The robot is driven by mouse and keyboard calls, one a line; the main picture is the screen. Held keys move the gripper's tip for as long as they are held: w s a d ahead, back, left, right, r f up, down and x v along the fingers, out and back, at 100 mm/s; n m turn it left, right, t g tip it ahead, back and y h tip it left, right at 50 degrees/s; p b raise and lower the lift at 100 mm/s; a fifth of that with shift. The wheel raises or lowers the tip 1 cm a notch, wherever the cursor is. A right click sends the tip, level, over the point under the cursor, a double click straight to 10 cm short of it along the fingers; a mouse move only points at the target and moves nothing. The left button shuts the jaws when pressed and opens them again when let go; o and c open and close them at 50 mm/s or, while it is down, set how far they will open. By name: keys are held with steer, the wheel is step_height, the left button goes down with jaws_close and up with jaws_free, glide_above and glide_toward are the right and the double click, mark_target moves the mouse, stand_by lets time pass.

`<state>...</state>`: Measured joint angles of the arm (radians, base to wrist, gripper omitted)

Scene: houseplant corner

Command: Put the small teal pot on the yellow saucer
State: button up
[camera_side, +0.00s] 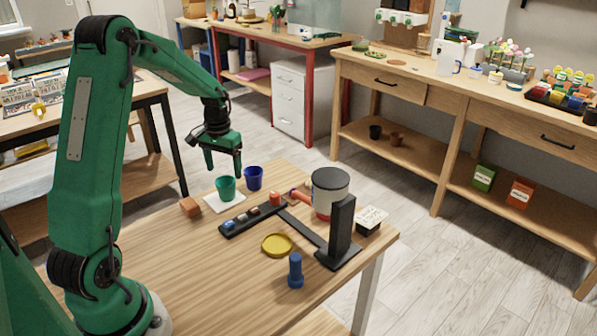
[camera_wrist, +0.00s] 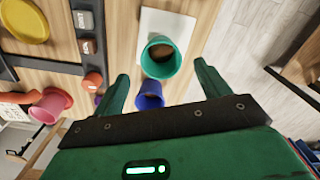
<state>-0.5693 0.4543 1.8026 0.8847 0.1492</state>
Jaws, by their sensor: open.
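The small teal pot (camera_side: 226,189) stands upright on a white square mat (camera_side: 212,205) on the wooden table. In the wrist view the teal pot (camera_wrist: 154,66) shows its open mouth with something brown inside. My gripper (camera_side: 223,166) is open and empty above the teal pot. In the wrist view my gripper (camera_wrist: 161,72) has one finger on each side of the pot, apart from it. The yellow saucer (camera_side: 277,249) lies empty on the table, nearer the side camera and to the right. In the wrist view the saucer (camera_wrist: 22,22) is at the upper left, partly cut off.
A dark blue pot (camera_side: 253,178) stands close beside the teal pot. A black rack (camera_side: 232,232) with several small pieces lies between mat and saucer. A black upright stand (camera_side: 341,230), a grey-and-white canister (camera_side: 330,188), a blue object (camera_side: 295,270) and a brown block (camera_side: 190,207) stand around.

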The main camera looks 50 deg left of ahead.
stand_by(0.4)
steer(key=s+d+r+m+t, duration=0.2)
steer(key=s+d+r, duration=0.5)
steer(key=d, duration=0.5)
steer(key=s+d+r+m+t, duration=0.2)
steer(key=s+d+r, duration=0.6)
steer(key=d, duration=0.4)
steer(key=shift+r+m+t, duration=0.3)
steer(key=shift+r+t, duration=0.3)
steer(key=shift+t, duration=0.1)
steer(key=shift+o, duration=0.5)
steer(key=shift+s+d+f, duration=0.1)
steer(key=shift+s+d, duration=0.2)
steer(key=shift+s, duration=0.25)
